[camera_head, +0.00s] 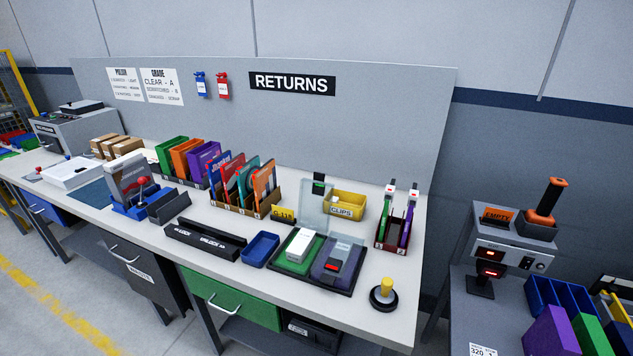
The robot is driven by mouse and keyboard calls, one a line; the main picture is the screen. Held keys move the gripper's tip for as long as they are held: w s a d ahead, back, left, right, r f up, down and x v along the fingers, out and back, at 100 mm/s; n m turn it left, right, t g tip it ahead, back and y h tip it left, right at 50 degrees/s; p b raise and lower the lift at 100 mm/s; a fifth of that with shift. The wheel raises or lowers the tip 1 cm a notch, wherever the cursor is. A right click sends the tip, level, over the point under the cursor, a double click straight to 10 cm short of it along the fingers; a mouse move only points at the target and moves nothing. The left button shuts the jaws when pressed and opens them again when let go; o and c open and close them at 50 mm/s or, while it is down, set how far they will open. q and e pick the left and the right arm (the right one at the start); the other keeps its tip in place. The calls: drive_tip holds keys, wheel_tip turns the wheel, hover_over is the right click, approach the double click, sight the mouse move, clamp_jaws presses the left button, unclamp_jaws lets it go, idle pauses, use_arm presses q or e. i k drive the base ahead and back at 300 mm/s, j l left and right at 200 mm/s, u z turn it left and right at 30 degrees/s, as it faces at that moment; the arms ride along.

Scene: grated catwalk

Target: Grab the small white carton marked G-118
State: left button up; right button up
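A small white carton (300,245) lies on the green half of a black two-part tray (337,291) at the front right of the workbench. I cannot read any marking on the carton. A yellow tag reading G-118 (283,213) stands just behind the tray. A clear lid (313,207) stands raised at the tray's back. The grey half on the right holds a pale and dark item with a red mark (334,264). Neither of my grippers is in view.
A blue bin (261,250) stands left of the tray, and a yellow CLIPS bin (346,204) behind it. A yellow-topped knob (385,291) stands to the right. Coloured files in a rack (246,202) stand further back left. A side table (490,310) is at right.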

sight(298, 251)
drive_tip(key=j+z, duration=0.45)
drive_tip(key=k+j+z, duration=0.1)
drive_tip(key=z, duration=0.35)
drive_tip(key=k+j+z, duration=0.15)
drive_tip(key=j+z, duration=0.2)
drive_tip(key=z, duration=0.15)
